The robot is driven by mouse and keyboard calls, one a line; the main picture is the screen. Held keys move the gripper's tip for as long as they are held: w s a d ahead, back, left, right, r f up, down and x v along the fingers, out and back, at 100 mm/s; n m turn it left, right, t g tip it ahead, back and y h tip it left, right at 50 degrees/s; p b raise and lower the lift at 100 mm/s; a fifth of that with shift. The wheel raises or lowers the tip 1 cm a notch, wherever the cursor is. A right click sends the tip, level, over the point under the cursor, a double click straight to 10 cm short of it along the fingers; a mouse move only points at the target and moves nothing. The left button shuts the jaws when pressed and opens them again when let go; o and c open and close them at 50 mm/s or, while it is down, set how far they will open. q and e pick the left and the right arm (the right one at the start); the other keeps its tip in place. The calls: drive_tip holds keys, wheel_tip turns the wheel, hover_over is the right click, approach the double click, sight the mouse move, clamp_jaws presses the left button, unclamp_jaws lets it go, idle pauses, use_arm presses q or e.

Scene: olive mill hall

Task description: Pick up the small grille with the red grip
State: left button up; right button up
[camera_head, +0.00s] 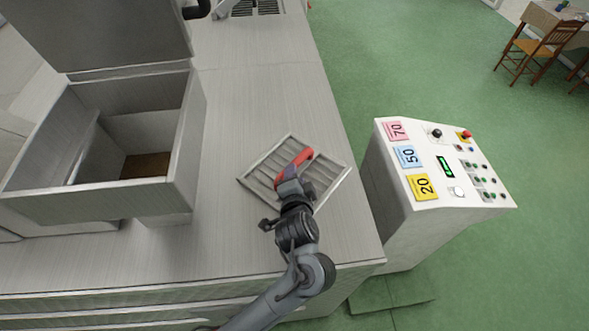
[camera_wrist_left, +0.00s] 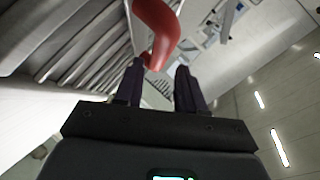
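The small grille (camera_head: 262,171) is a square metal frame with slats and shows on the grey metal counter (camera_head: 235,95), near its right edge. Its red grip (camera_head: 303,158) stands out above the slats. In the left wrist view the red grip (camera_wrist_left: 158,30) comes down from the top, with the grille's slats (camera_wrist_left: 88,50) to its left. My left gripper (camera_head: 288,183) is over the grille at the near end of the grip. In the wrist view its two dark fingers (camera_wrist_left: 160,88) are apart, with the grip's end close to the left finger. My right gripper is not in view.
An open metal hopper (camera_head: 185,140) with a raised lid stands on the left. A control box (camera_head: 400,185) with coloured number labels and buttons is right of the counter. Another slatted grate (camera_head: 257,7) is at the far end. The counter between is clear.

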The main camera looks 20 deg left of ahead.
use_arm(q)
drive_tip(key=shift+x, duration=2.55)
drive_tip(key=shift+c, duration=0.2)
drive_tip(key=shift+r, duration=0.15)
clamp_jaws()
